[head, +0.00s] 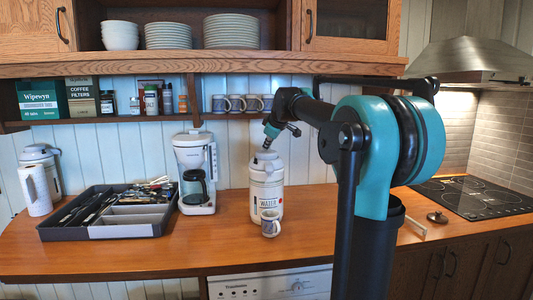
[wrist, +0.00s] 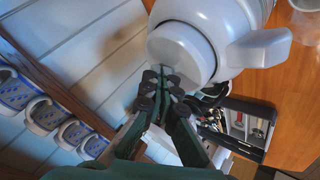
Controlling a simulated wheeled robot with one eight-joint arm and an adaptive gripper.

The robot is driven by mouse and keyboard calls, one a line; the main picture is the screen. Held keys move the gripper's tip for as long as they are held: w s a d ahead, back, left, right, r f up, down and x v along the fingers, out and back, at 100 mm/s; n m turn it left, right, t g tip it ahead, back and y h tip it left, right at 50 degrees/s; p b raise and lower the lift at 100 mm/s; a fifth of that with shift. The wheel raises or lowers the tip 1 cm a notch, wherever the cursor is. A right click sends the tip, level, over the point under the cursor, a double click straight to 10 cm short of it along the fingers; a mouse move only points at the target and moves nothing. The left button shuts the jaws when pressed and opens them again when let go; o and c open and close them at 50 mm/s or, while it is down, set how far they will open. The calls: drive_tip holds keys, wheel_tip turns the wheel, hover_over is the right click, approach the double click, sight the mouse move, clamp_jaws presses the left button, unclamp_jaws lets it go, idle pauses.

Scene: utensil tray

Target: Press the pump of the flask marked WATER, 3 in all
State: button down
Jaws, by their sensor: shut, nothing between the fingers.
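The white flask marked WATER (head: 266,190) stands upright on the wooden counter, right of the coffee maker. Its pump top also shows close up in the wrist view as a round pale button (wrist: 183,52), with the spout (wrist: 262,48) to its right. My gripper (head: 267,146) is above the flask's top, pointing down. In the wrist view my gripper (wrist: 160,80) has its fingertips together, empty, at the edge of the button. I cannot tell for sure whether they touch it.
A second white flask (head: 39,182) stands at the far left. A dark utensil tray (head: 107,231) and a white coffee maker (head: 197,172) stand between. Mugs (head: 237,103) line the shelf behind my gripper. A cooktop (head: 474,196) is at right.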

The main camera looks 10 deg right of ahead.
sight(267, 152)
drive_tip(key=shift+r, duration=0.6)
drive_tip(key=shift+r, duration=0.1)
drive_tip(key=shift+r, duration=2.45)
wheel_tip(267, 152, up, 4)
drive_tip(key=shift+f, duration=0.15)
drive_tip(key=shift+f, duration=0.1)
drive_tip(key=shift+f, duration=4.3)
drive_tip(key=shift+f, duration=0.15)
